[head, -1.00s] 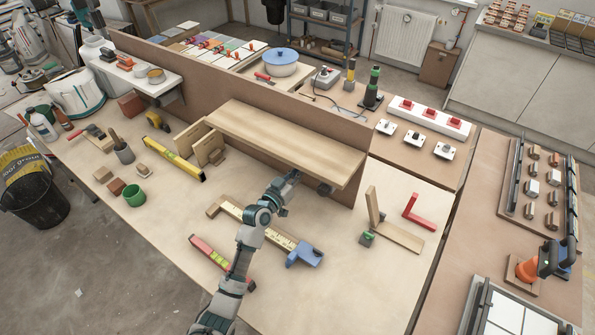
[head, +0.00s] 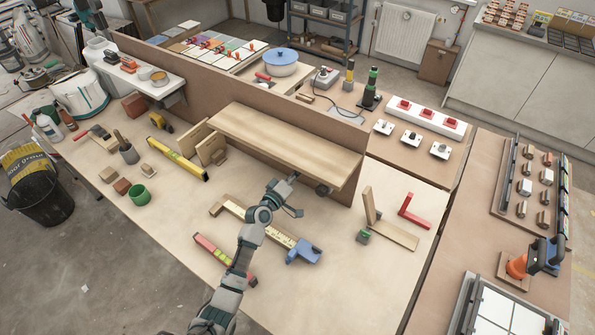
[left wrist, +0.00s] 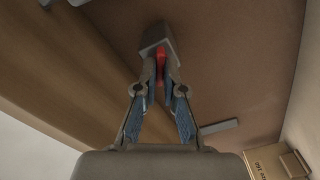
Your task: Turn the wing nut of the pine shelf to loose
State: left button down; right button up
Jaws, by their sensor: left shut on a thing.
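The pine shelf (head: 285,140) is a long pale board along the brown upright panel on the workbench. Its underside (left wrist: 60,70) fills the left of the left wrist view. A red wing nut (left wrist: 161,60) shows there against a grey bracket block (left wrist: 155,38). My left gripper (left wrist: 160,82) is shut on the wing nut, with a fingertip on either side of it. In the head view my left gripper (head: 290,185) reaches up to the shelf's front edge, and the wing nut is hidden there. My right gripper is not in view.
A wooden angle piece (head: 390,232) and a red square (head: 410,212) lie to the right. A yellow level (head: 180,160) lies left of the shelf.

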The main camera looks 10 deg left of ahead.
pick_arm(q)
jog(key=n+p, duration=0.1)
jog(key=n, duration=0.4)
jog(key=shift+a, duration=0.15)
jog(key=shift+n, duration=0.3)
dwell(0.3)
jog(key=c, duration=1.3)
grip_release()
jog(key=shift+w, duration=0.1)
jog(key=shift+w+f, duration=0.1)
jog(key=shift+f, duration=0.05)
jog(key=v, duration=1.2)
jog(key=shift+a+f, duration=0.1)
jog(key=shift+f, duration=0.05)
